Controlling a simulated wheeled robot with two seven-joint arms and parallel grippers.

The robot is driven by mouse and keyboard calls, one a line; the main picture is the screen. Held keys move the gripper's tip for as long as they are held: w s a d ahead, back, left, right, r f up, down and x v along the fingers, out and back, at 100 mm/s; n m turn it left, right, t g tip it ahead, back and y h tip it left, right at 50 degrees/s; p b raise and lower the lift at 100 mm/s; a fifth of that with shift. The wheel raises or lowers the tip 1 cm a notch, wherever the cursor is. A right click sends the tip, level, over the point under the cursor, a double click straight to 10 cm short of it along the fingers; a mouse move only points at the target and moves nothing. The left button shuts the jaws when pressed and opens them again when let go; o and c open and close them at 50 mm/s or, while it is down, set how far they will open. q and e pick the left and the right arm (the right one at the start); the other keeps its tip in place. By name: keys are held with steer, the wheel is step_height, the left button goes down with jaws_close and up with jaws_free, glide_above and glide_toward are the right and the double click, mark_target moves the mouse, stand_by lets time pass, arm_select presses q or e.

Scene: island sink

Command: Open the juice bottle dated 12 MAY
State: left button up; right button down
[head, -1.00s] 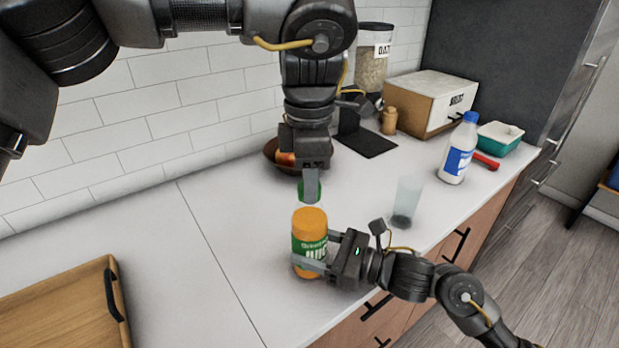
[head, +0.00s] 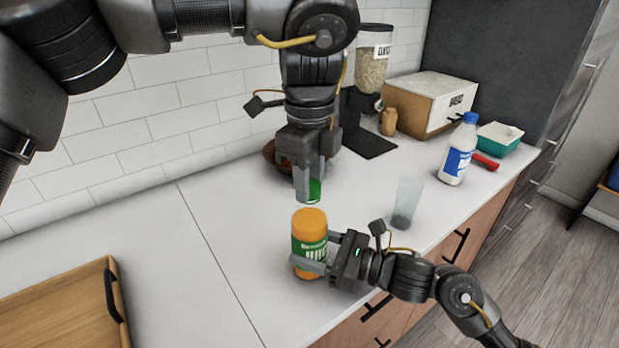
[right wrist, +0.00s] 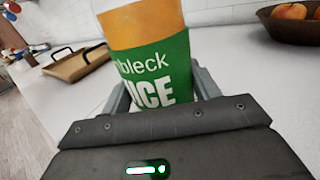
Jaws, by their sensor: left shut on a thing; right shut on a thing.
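The juice bottle (head: 308,222) is orange with a green and white label and stands on the counter. My right gripper (head: 320,255) is shut on its lower part from the right. The right wrist view shows the bottle (right wrist: 150,55) between the fingers, with part of the word JUICE readable. No date is readable. My left gripper (head: 308,185) points down above the bottle and is shut on a green cap (head: 315,191). The cap appears just above the bottle's top, with a thin gap between them in the head view.
A wooden tray (head: 60,300) lies at the left. A clear glass (head: 405,203), a white bottle with a blue cap (head: 458,150), a teal container (head: 498,138) and a bread box (head: 430,100) stand to the right. A fruit bowl (right wrist: 293,28) is behind.

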arm_select(q)
steer(key=n, duration=0.7)
steer(key=shift+n, duration=0.4)
steer(key=n, duration=0.5)
steer(key=shift+r, duration=0.15)
steer(key=shift+r, duration=1)
steer(key=shift+r, duration=2)
arm_select(e)
steer(key=shift+c, duration=1.5)
jaws_free()
